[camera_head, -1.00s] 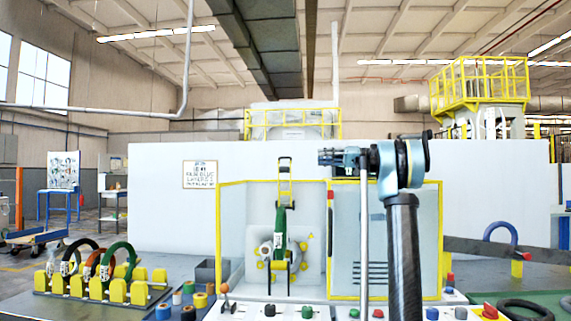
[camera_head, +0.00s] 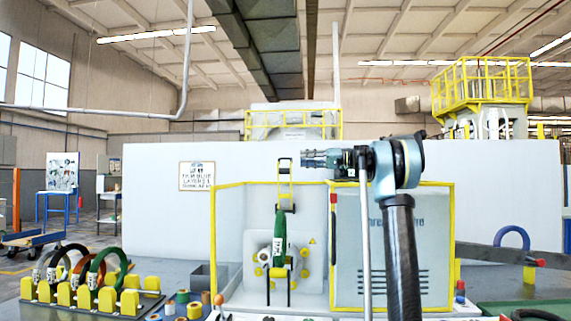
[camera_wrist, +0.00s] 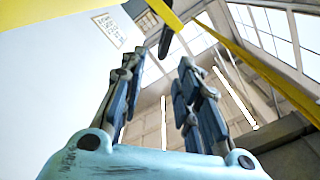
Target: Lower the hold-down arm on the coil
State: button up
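The green coil (camera_head: 279,242) stands upright on the wrapping machine, in front of its light panel. A yellow frame-like arm (camera_head: 285,183) with a black end rises above the coil and looks like the hold-down arm, raised. My gripper (camera_head: 304,160) is to the right of this arm's top in the picture, with its fingers pointing left. I cannot tell how far apart they are in depth. In the wrist view my gripper (camera_wrist: 160,62) has its two fingers apart with nothing between them. A dark bar (camera_wrist: 166,36) and a yellow bar (camera_wrist: 164,13) show beyond the fingertips.
A yellow guard frame (camera_head: 215,240) surrounds the machine, with a closed-looking panel (camera_head: 400,255) at right. A rack (camera_head: 62,297) with several coils stands at left. A blue coil (camera_head: 512,237) sits at right. A sign (camera_head: 196,176) hangs on the white wall.

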aim_at(285, 159)
jog(key=a, duration=0.9)
jog(key=shift+w+a, duration=0.1)
jog(key=shift+a, duration=0.15)
grip_shut()
